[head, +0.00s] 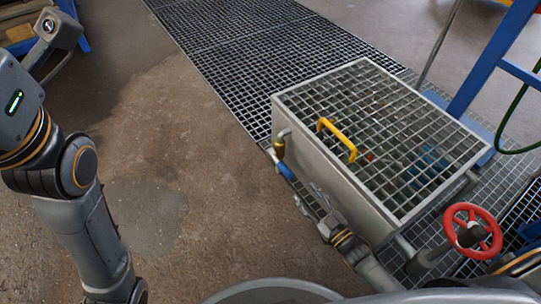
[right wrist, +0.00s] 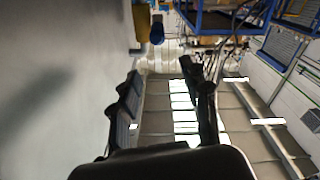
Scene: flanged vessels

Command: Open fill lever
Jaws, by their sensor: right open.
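A blue lever (head: 286,172) sits low on the left side of a grey metal box, just below a brass-coloured fitting (head: 279,148). In the right wrist view the blue lever (right wrist: 157,30) shows near the top, beside the yellowish fitting (right wrist: 141,20) along the pale box wall. My right gripper (head: 311,197) is beside the same box wall, a short way nearer to me than the lever. Its two fingers (right wrist: 163,85) are apart with nothing between them, and they do not touch the lever. My left arm shows at the left, but its gripper is not visible.
The grey box (head: 335,180) has a grating lid with a yellow handle (head: 337,140). A red handwheel (head: 472,232) is at its near right corner. A blue frame (head: 490,60) stands behind at the right. The brown floor left of the box is clear.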

